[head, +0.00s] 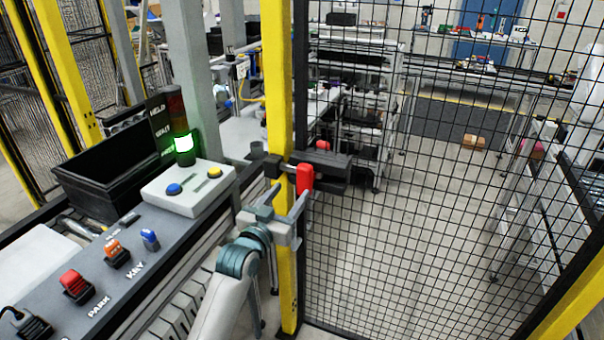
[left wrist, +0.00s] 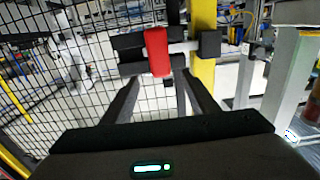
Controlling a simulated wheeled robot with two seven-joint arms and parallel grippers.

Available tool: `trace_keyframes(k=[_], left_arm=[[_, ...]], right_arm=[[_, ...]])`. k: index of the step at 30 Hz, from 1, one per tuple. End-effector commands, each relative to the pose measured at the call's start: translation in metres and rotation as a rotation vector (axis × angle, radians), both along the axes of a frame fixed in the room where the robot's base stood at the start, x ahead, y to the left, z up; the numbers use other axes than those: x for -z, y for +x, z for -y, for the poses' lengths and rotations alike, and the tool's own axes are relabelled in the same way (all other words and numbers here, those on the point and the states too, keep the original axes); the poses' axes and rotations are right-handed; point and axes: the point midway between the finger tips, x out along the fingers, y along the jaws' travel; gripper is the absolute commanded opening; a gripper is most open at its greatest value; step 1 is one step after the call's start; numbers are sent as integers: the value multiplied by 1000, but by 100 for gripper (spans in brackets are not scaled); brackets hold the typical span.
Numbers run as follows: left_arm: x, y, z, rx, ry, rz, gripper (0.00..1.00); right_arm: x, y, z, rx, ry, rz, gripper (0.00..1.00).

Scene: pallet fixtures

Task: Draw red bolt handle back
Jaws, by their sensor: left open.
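The red bolt handle (head: 305,179) sits on a dark bolt (head: 325,170) across the yellow post and the mesh door in the head view. In the left wrist view the red handle (left wrist: 157,50) hangs down in the upper middle. My left gripper (head: 287,198) is open, just in front of and below the handle. In the left wrist view its two fingers (left wrist: 160,78) are spread, with the handle's lower end between their tips in the picture. I cannot tell whether they touch it. My right gripper is not in view.
A yellow post (head: 277,90) stands behind my left gripper. Black mesh (head: 430,220) fills the right side. At left is a grey panel with switches, a white button box (head: 190,188), a lit green stack light (head: 184,143) and a black bin (head: 105,170).

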Motion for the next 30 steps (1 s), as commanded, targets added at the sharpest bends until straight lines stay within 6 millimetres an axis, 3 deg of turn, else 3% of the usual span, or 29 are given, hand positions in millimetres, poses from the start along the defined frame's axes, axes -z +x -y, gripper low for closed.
trace_keyframes(k=[15, 21, 30], left_arm=[[-2, 66, 29, 0, -1, 0, 54], [0, 79, 35, 0, 0, -1, 54], [0, 83, 37, 0, 0, 0, 54]], right_arm=[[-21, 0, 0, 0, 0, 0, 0], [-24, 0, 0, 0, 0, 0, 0], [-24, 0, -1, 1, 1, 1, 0]])
